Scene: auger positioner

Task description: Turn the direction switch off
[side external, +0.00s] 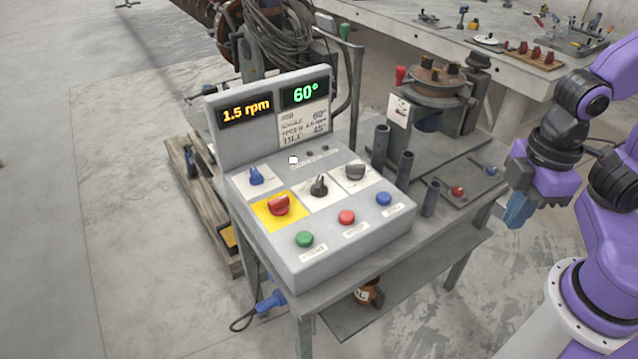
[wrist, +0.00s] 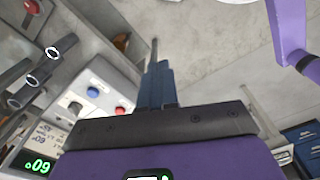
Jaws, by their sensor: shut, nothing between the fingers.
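The control box (side external: 330,250) stands on a metal bench and carries several rotary switches. A blue knob (side external: 256,176), a black knob (side external: 319,187) and a grey knob (side external: 355,172) sit on white plates. A red knob (side external: 279,205) sits on a yellow plate. The labels are too small to read, so I cannot tell which one is the direction switch. My gripper (side external: 515,217) is shut and empty, well to the right of the box and apart from it. In the wrist view its blue fingers (wrist: 155,78) point away from the box, which shows at lower left.
Green (side external: 304,239), red (side external: 347,217) and blue (side external: 384,198) buttons line the box's front. Dark upright posts (side external: 380,146) stand right of the box. Displays read 1.5 rpm (side external: 246,110) and 60° (side external: 306,93). Open air lies between my gripper and the bench.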

